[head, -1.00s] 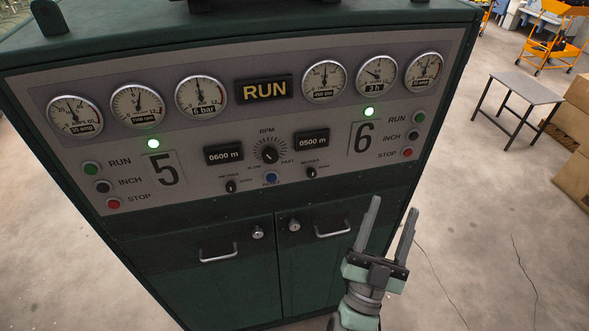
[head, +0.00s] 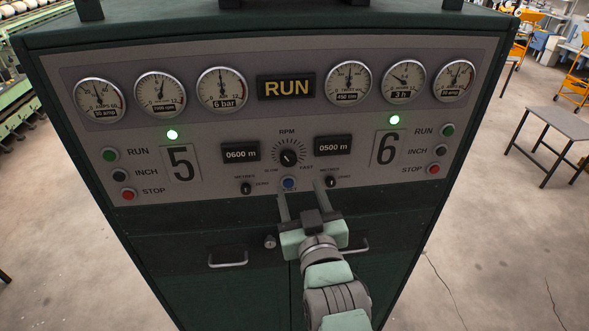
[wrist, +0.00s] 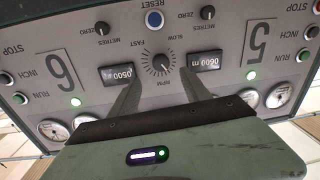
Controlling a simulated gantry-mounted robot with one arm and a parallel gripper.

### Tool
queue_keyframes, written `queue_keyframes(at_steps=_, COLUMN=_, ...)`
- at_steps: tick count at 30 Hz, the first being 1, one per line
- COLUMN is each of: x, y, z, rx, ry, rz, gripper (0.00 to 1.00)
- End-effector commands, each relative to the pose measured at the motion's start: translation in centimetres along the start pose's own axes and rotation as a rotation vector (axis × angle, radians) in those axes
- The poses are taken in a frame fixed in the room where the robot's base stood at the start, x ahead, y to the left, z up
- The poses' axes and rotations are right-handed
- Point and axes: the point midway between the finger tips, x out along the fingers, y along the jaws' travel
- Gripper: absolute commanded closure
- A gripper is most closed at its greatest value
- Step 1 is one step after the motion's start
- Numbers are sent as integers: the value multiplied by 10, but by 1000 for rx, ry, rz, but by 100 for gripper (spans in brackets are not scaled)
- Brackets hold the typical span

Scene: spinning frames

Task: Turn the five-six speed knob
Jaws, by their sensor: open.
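The speed knob (head: 288,158), a small black dial marked RPM with SLOW and FAST, sits in the middle of the grey control panel (head: 215,190), between the 5 and 6 plates. My gripper (head: 300,190) is open and empty, its fingers pointing at the panel, below the knob in the head view. In the wrist view the panel appears upside down, and the knob (wrist: 161,62) lies between the lines of the two fingers. The fingers do not appear to touch the knob; the exact gap is hard to tell.
Close by are a blue RESET button (head: 288,183), two small METRES knobs (head: 246,188) (head: 330,182), and displays reading 0600 m (head: 240,152) and 0500 m (head: 335,146). Gauges and a RUN sign (head: 286,87) run above. Cabinet doors with handles (head: 228,258) lie below.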

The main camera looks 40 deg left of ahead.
Motion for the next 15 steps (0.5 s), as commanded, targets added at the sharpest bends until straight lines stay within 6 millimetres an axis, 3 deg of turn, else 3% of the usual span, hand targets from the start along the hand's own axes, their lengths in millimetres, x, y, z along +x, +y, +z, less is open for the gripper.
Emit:
queue_keyframes(at_steps=5, x=19, y=-4, z=3, rx=2, ry=7, rz=-7, gripper=44)
queue_keyframes(at_steps=15, x=76, y=-2, z=-2, rx=2, ry=-1, rz=-4, gripper=44)
